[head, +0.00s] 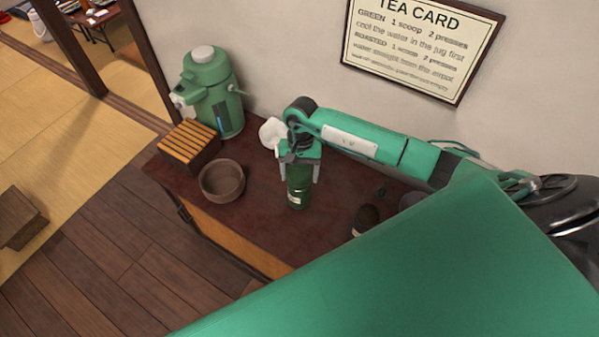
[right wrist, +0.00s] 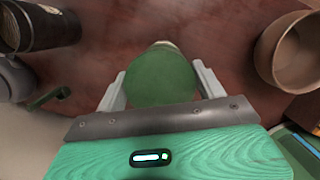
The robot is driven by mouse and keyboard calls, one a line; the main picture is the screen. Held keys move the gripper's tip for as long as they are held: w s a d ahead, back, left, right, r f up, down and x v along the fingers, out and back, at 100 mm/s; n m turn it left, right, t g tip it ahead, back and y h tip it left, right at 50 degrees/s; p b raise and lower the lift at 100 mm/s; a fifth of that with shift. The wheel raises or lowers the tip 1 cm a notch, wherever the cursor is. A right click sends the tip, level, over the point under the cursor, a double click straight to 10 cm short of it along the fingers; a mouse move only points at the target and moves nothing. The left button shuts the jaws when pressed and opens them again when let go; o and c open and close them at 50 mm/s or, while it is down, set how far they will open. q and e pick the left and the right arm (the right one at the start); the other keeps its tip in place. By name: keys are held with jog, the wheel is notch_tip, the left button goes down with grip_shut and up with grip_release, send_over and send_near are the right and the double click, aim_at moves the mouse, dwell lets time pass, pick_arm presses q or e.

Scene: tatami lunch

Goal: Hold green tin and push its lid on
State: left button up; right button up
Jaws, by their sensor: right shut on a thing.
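The green tin (head: 298,192) stands upright on the dark red counter top and has a pale label low on its side. My right gripper (head: 299,179) points down over it and is shut on it, one finger on each side. In the right wrist view the round green top of the tin (right wrist: 161,78) fills the space between the fingers (right wrist: 160,70). I cannot tell whether this top is the lid or how firmly it is seated. My left gripper is not in view.
A brown bowl (head: 222,181), a slatted wooden box (head: 188,146) and a green airpot (head: 212,95) stand left of the tin. A white vessel (head: 271,132) is behind it. A dark canister (head: 366,219) is at right. The counter's front edge is close.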

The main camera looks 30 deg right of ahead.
jog(key=shift+f, duration=0.2)
dwell(0.5)
jog(key=o, duration=1)
jog(key=shift+o, duration=0.4)
jog(key=shift+r, duration=0.1)
jog(key=shift+r+p, duration=1.15)
jog(key=shift+r, duration=2.75)
grip_shut()
